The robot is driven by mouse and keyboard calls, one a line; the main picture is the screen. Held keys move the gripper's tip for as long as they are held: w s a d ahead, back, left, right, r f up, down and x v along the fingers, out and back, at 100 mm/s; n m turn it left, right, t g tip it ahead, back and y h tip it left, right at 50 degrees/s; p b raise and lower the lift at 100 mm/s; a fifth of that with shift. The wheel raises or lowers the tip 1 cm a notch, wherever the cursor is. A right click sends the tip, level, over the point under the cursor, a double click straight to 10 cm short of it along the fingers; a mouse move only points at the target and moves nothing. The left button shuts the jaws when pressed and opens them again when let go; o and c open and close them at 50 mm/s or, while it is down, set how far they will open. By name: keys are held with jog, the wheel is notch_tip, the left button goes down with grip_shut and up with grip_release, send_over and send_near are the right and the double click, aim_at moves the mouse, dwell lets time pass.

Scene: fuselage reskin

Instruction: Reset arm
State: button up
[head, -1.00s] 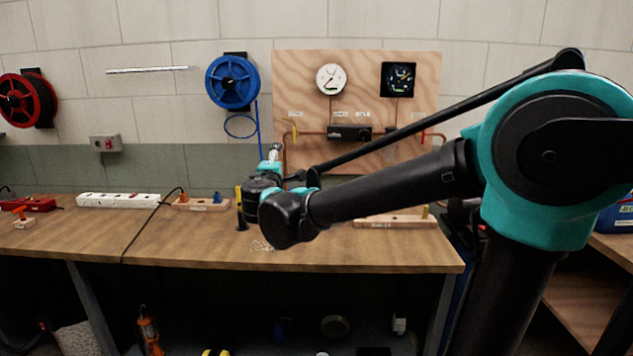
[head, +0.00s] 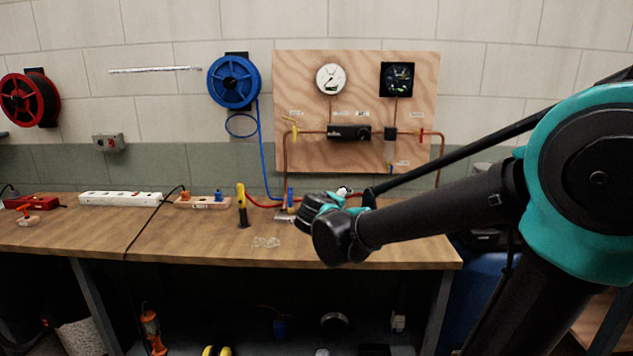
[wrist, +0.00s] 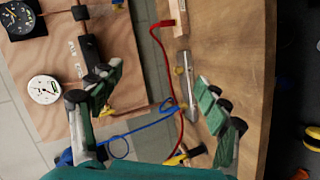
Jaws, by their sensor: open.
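My arm, black with teal joints, reaches from the right in the head view, with its wrist (head: 340,235) over the right half of the workbench (head: 190,235). My gripper (wrist: 158,76) shows in the wrist view with its two green-padded fingers wide apart and nothing between them. Through the gap I see the bench top, a red hose (wrist: 165,75) and a blue hose (wrist: 135,130). In the head view the fingers are mostly hidden behind the wrist.
A plywood gauge panel (head: 300,80) with copper pipes stands behind the bench. A yellow-handled tool (head: 241,205) stands left of my wrist. A white power strip (head: 120,198) and a wooden block (head: 202,203) lie further left.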

jog(key=s+d+f+m+g, duration=0.6)
jog(key=s+d+f+m, duration=0.1)
jog(key=s+d+f, duration=0.7)
jog(key=s+a+f+m+g+y, duration=0.2)
jog(key=s+f+m+g+y, duration=0.1)
jog(key=s+f, duration=0.6)
jog(key=shift+s+f+m+y, duration=0.4)
jog(key=shift+s+m+y, duration=0.1)
jog(key=shift+s+y, duration=0.1)
jog(key=shift+w, duration=0.1)
